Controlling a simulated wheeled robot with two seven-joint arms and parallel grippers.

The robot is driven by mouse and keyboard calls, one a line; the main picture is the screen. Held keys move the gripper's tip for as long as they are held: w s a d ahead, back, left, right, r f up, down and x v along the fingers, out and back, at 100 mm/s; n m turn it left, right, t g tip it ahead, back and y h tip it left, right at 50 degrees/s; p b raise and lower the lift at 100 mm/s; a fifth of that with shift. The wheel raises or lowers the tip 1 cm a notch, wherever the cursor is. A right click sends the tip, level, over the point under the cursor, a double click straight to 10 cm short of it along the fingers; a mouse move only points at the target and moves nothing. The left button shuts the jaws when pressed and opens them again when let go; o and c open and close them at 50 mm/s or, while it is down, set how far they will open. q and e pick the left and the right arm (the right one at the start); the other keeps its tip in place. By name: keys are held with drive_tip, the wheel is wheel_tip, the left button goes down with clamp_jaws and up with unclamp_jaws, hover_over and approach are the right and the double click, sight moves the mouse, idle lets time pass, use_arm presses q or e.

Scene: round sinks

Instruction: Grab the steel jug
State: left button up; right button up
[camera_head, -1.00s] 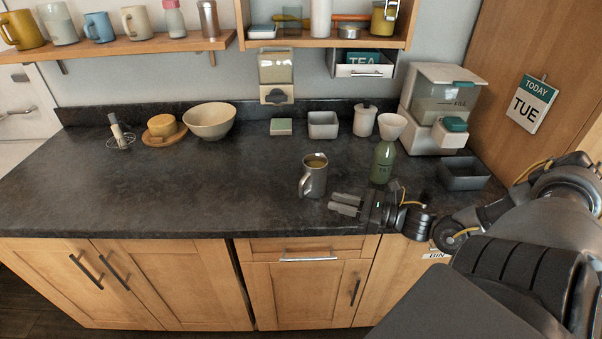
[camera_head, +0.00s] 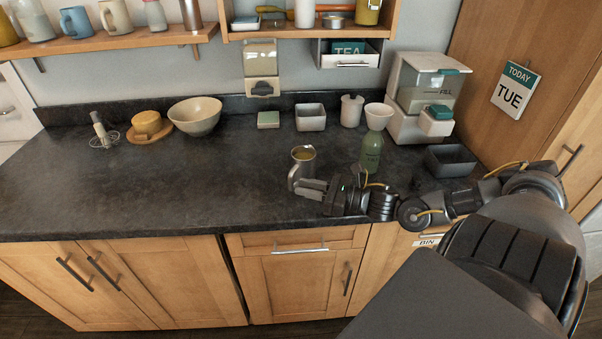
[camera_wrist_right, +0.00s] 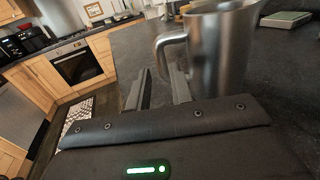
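My left gripper is not in view.
A green bottle (camera_head: 371,150) stands right of the jug, behind my right wrist. A grey open bin (camera_head: 450,162) and a dispenser (camera_head: 408,100) are further right. The counter's left front is clear.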

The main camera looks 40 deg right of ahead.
sight(290, 188)
drive_tip(key=x, duration=0.2)
drive_tip(key=p+x, duration=0.1)
drive_tip(key=x, duration=0.1)
drive_tip(key=shift+d+r+p, duration=0.1)
drive_tip(key=shift+r+p, duration=0.15)
drive_tip(key=shift+p, duration=0.05)
drive_tip(key=shift+w+a+f, duration=0.15)
drive_tip(key=shift+w+a, duration=0.1)
drive_tip(key=shift+w, duration=0.25)
drive_tip(key=shift+c, duration=0.4)
clamp_jaws()
